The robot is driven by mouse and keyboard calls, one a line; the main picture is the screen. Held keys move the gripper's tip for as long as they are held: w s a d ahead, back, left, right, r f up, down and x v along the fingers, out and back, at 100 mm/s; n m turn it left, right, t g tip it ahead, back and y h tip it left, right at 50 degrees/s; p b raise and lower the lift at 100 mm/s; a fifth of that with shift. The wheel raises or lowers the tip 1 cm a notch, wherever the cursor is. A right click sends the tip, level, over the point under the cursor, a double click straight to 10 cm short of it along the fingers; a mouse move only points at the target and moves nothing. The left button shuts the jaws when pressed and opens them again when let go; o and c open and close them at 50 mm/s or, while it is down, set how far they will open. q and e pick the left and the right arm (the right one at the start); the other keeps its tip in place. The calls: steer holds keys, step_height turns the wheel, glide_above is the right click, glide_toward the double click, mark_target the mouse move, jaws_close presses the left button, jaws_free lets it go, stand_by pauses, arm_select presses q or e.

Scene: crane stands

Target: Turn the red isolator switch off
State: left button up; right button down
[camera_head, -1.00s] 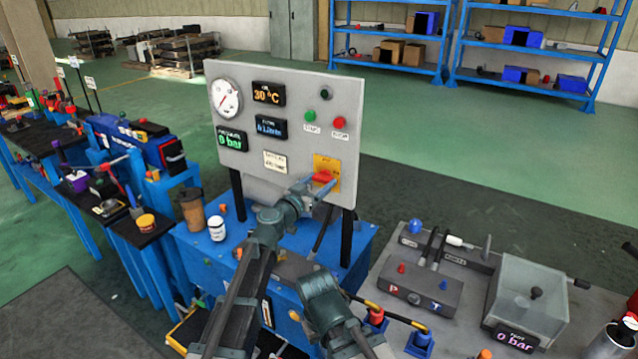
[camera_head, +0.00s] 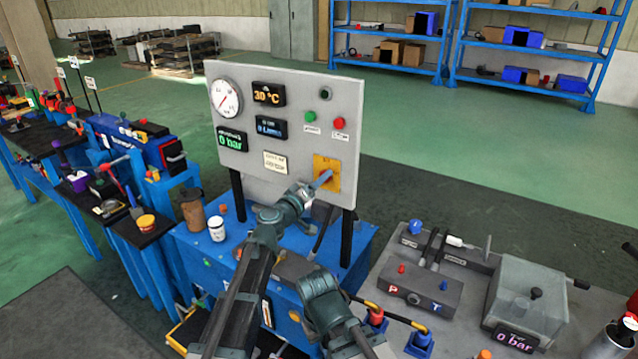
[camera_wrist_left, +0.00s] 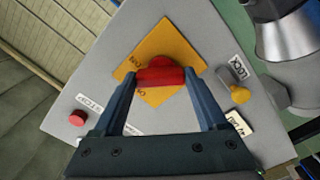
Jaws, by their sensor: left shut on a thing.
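The red isolator switch handle (camera_wrist_left: 158,75) sits on a yellow plate (camera_wrist_left: 168,40) in the left wrist view. The yellow plate also shows at the lower right of the grey panel (camera_head: 333,162) in the head view. My left gripper (camera_head: 322,181) is at this plate, and its blue fingers hide the red handle there. In the left wrist view my left gripper (camera_wrist_left: 158,82) is shut on the handle, one finger at each end. My right gripper does not show clearly.
The panel carries a round gauge (camera_head: 225,98), lit displays, a green button (camera_head: 310,116) and a red button (camera_head: 339,123). A brown cup (camera_head: 193,213) and a white jar (camera_head: 217,229) stand on the blue bench. A transparent box (camera_head: 527,292) stands at right.

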arm_select(q)
steer(key=shift+a+n, duration=0.1)
steer(key=shift+n, duration=3.7)
steer(key=o, duration=1.3)
steer(key=v, duration=1.3)
steer(key=shift+s+a, duration=0.25)
steer(key=shift+s, duration=0.1)
